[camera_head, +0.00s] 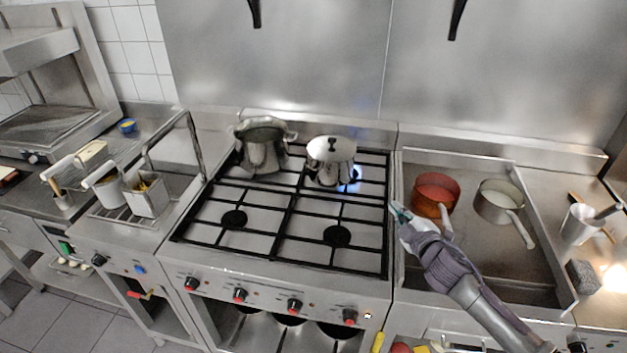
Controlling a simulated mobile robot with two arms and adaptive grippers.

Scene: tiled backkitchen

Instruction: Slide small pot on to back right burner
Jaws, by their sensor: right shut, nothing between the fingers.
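The small pot (331,155) is steel with a lid and a black knob. It stands upright at the back right of the black-grated stove (287,215). A blue flame shows at its right side, so the pot sits a little left of that flame or partly over it. A larger open steel pot (262,146) stands at the back left, apart from it. My right gripper (397,209) is shut and empty at the stove's right edge, to the front right of the small pot and not touching it. My left gripper does not show.
A copper pan (434,189) and a grey pan (494,200) lie in the steel tray on the right, close to my right arm. The front burners are free. Fryer baskets (146,195) stand left of the stove. A steel wall is behind.

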